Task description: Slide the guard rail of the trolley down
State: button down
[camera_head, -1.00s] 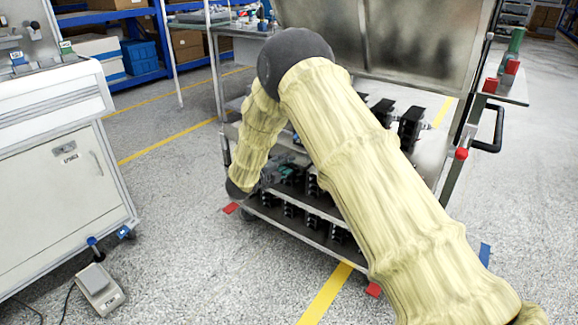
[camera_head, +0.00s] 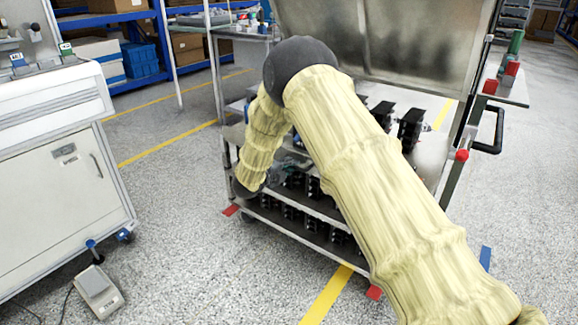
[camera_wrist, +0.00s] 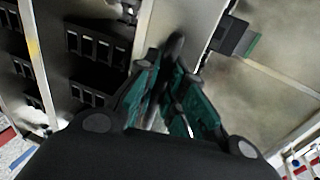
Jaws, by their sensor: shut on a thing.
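The trolley (camera_head: 300,232) stands ahead, with black breaker-like units on its shelves, partly hidden behind my arm. In the wrist view, my gripper (camera_wrist: 172,75) has its green fingers closed together on a dark rounded piece (camera_wrist: 174,43). This piece lies against a pale metal strip (camera_wrist: 200,22) of the trolley. I take it to be part of the guard rail, but the rail's full shape cannot be made out. In the head view the gripper is small and unclear at the trolley's shelves, beyond my forearm.
Black units (camera_wrist: 97,45) sit close to the left of the gripper. A large metal panel (camera_head: 400,35) rises above the trolley. A white cabinet (camera_head: 70,185) stands at left, with a small pedal-like box (camera_head: 97,288) on the floor. Floor between cabinet and trolley is clear.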

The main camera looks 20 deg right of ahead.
jog(key=shift+f, duration=0.1)
notch_tip(320, 180, down, 6)
jog(key=b, duration=0.1)
jog(key=shift+s+f, duration=0.1)
jog(key=shift+f, duration=0.05)
jog(key=c, duration=1.5)
grip_release()
jog(key=shift+f, duration=0.15)
jog(key=shift+a, duration=0.1)
jog(key=shift+v, duration=6)
